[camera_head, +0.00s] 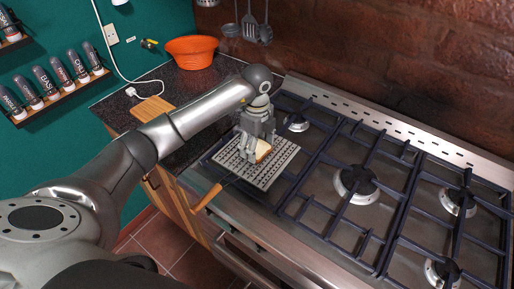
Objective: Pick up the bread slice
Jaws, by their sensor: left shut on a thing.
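The bread slice (263,152) is a small golden-brown and pale piece at the left of the stove. It is over a grey perforated toaster plate (285,158) with a wooden handle (206,197). My left gripper (254,156) points down over the plate and is shut on the bread slice. The fingers hide part of the slice. I cannot tell whether the slice touches the plate. My right gripper is not in view.
The stove (330,225) has dark grates and several burners to the right. An orange bowl (192,52) and a wooden board (152,108) are on the dark counter. Utensils (250,28) hang at the brick wall. Spice jars (45,80) line the left wall.

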